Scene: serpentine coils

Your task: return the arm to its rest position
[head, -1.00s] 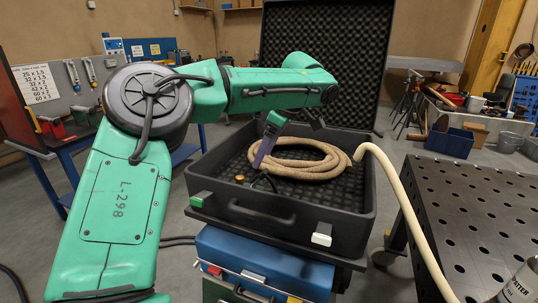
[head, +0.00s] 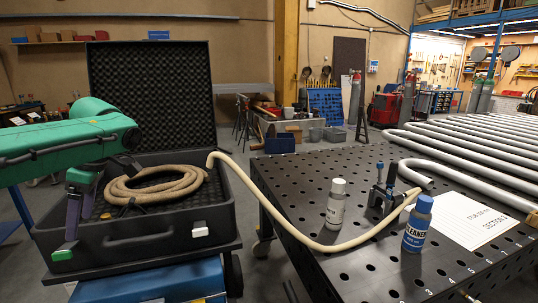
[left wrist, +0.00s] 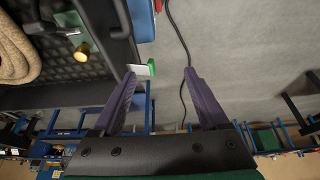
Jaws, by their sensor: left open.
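My left gripper (head: 80,207) has purple fingers and is at the left side of the open black case (head: 165,240), above its front left corner. The left wrist view shows the fingers (left wrist: 160,75) spread wide, with nothing between them. Bare floor and a dark cable lie beyond them. My green left arm (head: 60,140) comes in from the left edge. A tan hose (head: 155,190) lies coiled in the case, apart from the gripper; part of the coil also shows in the left wrist view (left wrist: 15,50). My right gripper is not in view.
The hose runs over the rim to a perforated black table (head: 300,180) at right. A white bottle (head: 336,203), a blue cleaner bottle (head: 417,224) and a clamp (head: 382,190) stand there. The case lid (head: 150,90) is up behind. A green latch (head: 62,255) is close below the gripper.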

